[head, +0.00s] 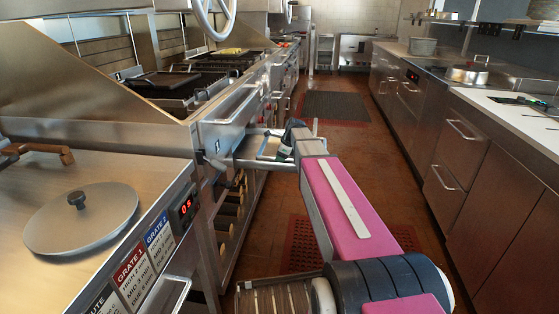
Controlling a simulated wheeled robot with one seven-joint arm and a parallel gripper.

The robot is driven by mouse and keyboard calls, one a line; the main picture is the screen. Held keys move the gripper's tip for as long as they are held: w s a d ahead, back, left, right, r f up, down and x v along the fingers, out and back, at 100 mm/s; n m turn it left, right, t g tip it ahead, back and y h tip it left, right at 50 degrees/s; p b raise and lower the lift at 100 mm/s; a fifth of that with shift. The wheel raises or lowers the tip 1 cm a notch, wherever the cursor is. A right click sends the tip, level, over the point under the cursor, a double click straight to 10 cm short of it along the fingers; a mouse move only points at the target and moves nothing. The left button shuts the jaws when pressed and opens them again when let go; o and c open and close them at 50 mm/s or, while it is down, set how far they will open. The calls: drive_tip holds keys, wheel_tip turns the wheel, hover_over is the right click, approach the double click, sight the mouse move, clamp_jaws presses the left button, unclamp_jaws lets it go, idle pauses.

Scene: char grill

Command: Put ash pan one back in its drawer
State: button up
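My pink arm reaches forward along the left cooking line in the head view. My gripper (287,139) is at its far end, small and dark, beside the grill front. Its fingers are mostly hidden by my wrist, so I cannot tell whether they are open or closed. A pale, shallow metal tray, seemingly the ash pan (268,148), shows just left of the gripper at the grill front. Its far end is hidden. I cannot tell whether the gripper touches it or how far it sits in a drawer. The char grill (225,130) stands behind and to the left.
A steel counter with a round lid (80,218) and a red display (185,207) fills the near left. Grill grates (182,84) lie beyond it. Steel drawers and cabinets (465,150) line the right. The brown floor (375,165) between is open, with dark mats.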

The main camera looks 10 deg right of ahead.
drive_tip(key=v, duration=1.2)
drive_tip(key=shift+s, duration=0.1)
